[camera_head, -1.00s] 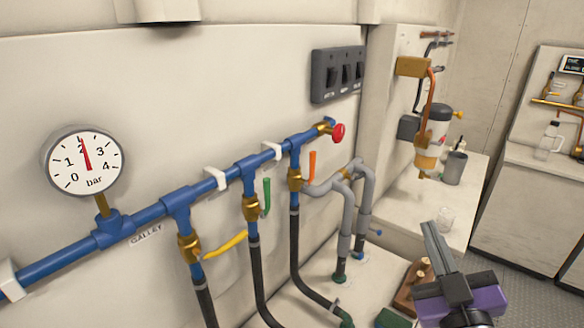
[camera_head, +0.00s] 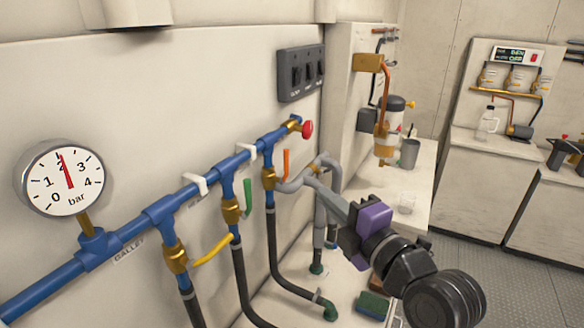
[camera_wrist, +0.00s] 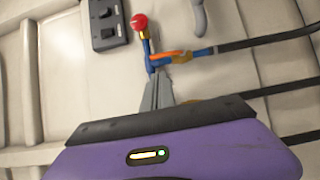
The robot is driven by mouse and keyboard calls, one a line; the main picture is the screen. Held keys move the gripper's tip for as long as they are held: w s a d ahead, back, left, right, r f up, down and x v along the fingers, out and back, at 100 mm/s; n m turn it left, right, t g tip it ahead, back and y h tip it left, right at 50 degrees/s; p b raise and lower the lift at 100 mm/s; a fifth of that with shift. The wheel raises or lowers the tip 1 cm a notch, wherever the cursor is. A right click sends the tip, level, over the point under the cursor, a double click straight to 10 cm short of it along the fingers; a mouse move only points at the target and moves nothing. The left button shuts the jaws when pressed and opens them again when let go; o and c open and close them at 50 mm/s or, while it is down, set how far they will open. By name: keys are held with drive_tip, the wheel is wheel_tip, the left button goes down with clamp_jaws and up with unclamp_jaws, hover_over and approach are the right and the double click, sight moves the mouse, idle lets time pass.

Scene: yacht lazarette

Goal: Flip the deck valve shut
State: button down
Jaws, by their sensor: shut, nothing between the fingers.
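A blue pipe (camera_head: 198,190) on the wall has three branch valves with brass bodies. The left one has a yellow lever (camera_head: 212,250) sticking out sideways, near the GALLEY label. The middle one has a green lever (camera_head: 247,197) and the right one an orange lever (camera_head: 286,163), both roughly upright. No readable label shows which is the deck valve. My gripper (camera_head: 312,184) is shut and empty, its grey fingers pointing at the right-hand valve. In the wrist view its tips (camera_wrist: 158,80) appear just below the orange lever (camera_wrist: 170,55); contact cannot be told. The green lever is not clear there.
A red knob (camera_head: 307,129) ends the pipe. Grey curved pipes (camera_head: 326,166) stand close to my fingers. Black hoses (camera_head: 271,240) hang below the valves. A gauge (camera_head: 64,178) is at left, a switch panel (camera_head: 301,73) above. A counter (camera_head: 415,185) lies to the right.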

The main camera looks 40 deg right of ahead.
drive_tip(key=b, duration=0.9)
approach(288, 160)
drive_tip(key=shift+s+a+f, duration=0.2)
drive_tip(key=shift+s+f, duration=0.1)
drive_tip(key=shift+s, duration=0.3)
drive_tip(key=shift+s+a+f, duration=0.15)
drive_tip(key=shift+s+f, duration=0.15)
drive_tip(key=shift+s, duration=0.3)
drive_tip(key=b, duration=0.3)
drive_tip(key=shift+w+r, duration=0.1)
drive_tip(key=shift+w, duration=0.05)
drive_tip(key=w, duration=0.3)
drive_tip(key=w+d, duration=0.1)
drive_tip(key=w, duration=0.2)
drive_tip(key=w+p, duration=0.1)
drive_tip(key=w, duration=0.2)
drive_tip(key=shift+d+r, duration=0.25)
drive_tip(key=shift+d, duration=0.15)
drive_tip(key=shift+d+r+p, duration=0.15)
drive_tip(key=shift+r+p, duration=0.05)
drive_tip(key=shift+p, duration=0.35)
